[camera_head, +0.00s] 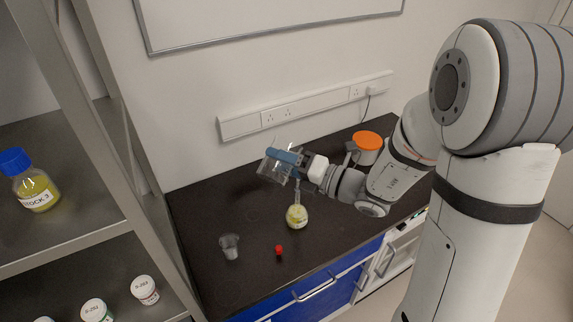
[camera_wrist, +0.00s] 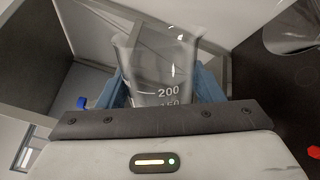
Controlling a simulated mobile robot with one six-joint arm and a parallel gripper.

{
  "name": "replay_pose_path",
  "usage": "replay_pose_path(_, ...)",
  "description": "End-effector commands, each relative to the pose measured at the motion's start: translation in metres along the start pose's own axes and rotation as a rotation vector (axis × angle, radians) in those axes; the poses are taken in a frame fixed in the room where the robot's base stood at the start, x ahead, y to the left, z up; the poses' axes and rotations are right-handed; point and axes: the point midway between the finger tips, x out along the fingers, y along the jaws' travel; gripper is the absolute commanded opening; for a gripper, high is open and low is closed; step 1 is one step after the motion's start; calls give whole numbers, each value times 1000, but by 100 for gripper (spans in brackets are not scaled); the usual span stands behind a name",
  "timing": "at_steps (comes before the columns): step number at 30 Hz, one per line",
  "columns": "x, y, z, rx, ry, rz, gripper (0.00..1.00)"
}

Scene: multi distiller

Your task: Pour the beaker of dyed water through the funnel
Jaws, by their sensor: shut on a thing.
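My gripper (camera_head: 284,158) is shut on a clear beaker (camera_wrist: 160,75), its blue fingers on either side. In the head view the beaker (camera_head: 270,168) is held tilted in the air, above and left of the flask. Its 200 and 150 marks show in the wrist view, and I see no coloured liquid in it. A round flask (camera_head: 297,217) with yellow liquid stands upright on the dark bench, its narrow neck pointing up under the gripper. I cannot make out a funnel clearly; the area at the neck's top is partly crowded by the gripper.
A small clear cup (camera_head: 229,247) and a red cap (camera_head: 279,250) stand on the bench (camera_head: 205,215). An orange-lidded tub (camera_head: 367,147) is at the back right. A metal shelf on the left holds a blue-capped bottle (camera_head: 36,190) and several white jars (camera_head: 145,290).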

Motion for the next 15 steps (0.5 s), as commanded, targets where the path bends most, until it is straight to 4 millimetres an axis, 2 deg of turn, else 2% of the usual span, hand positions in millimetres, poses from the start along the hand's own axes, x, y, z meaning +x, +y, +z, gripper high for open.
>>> replay_pose_path(1,0,-7,-5,-41,0,2,33)
replay_pose_path(11,0,-4,-4,-105,0,0,33)
replay_pose_path(15,0,-10,-7,-144,0,0,33)
